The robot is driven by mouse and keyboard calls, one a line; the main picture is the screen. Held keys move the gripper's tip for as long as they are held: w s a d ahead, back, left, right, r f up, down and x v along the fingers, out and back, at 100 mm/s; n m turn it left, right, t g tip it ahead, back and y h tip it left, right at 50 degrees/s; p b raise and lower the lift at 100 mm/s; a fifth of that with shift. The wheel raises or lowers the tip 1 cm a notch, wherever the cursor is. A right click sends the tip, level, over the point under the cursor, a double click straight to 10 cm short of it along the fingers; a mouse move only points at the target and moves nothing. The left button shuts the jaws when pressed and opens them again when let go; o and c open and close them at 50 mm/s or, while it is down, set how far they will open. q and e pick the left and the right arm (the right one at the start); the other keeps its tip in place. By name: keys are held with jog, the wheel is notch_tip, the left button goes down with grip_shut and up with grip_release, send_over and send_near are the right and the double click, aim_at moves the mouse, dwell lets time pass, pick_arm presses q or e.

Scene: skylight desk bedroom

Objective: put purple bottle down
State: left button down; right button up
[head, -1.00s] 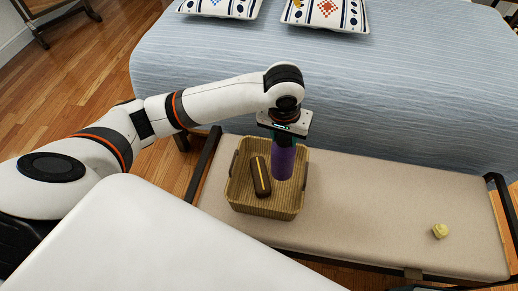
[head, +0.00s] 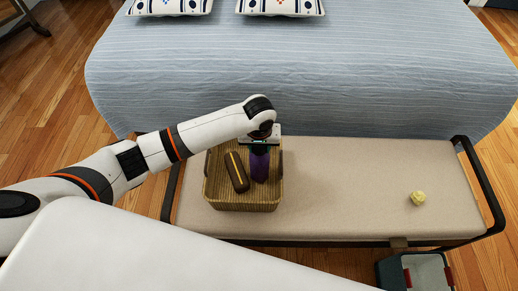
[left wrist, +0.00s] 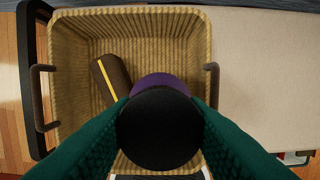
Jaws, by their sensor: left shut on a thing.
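The purple bottle (head: 259,166) is upright at the right side of a woven basket (head: 243,206) in the head view. My left gripper (head: 260,148) is shut on its upper part from above. In the left wrist view, the green fingers (left wrist: 160,128) hold the bottle at both sides. Its dark round cap (left wrist: 160,130) faces the camera, with a purple edge (left wrist: 160,82) behind it. The fingers and cap hide most of the bottle, and I cannot tell whether its base touches the basket floor. My right gripper is not in view.
A brown case with a yellow stripe (head: 237,172) lies in the basket, left of the bottle. The basket stands on a beige bench (head: 340,190) with dark end rails. A small yellow crumpled object (head: 418,198) lies at right. A bin (head: 415,272) stands on the floor.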

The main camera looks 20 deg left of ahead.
pick_arm(q)
jog(key=shift+f, duration=0.7)
jog(key=c, duration=0.9)
grip_release()
jog(key=shift+o, duration=0.2)
jog(key=r, duration=0.3)
jog(key=s+r+p, duration=0.1)
jog(key=r, duration=0.6)
jog(key=shift+s+d+r+p, duration=0.2)
jog(key=shift+d+r+p, duration=0.05)
jog(key=shift+r+p, duration=0.1)
jog(key=shift+s+r, duration=0.15)
jog(key=shift+r, duration=0.55)
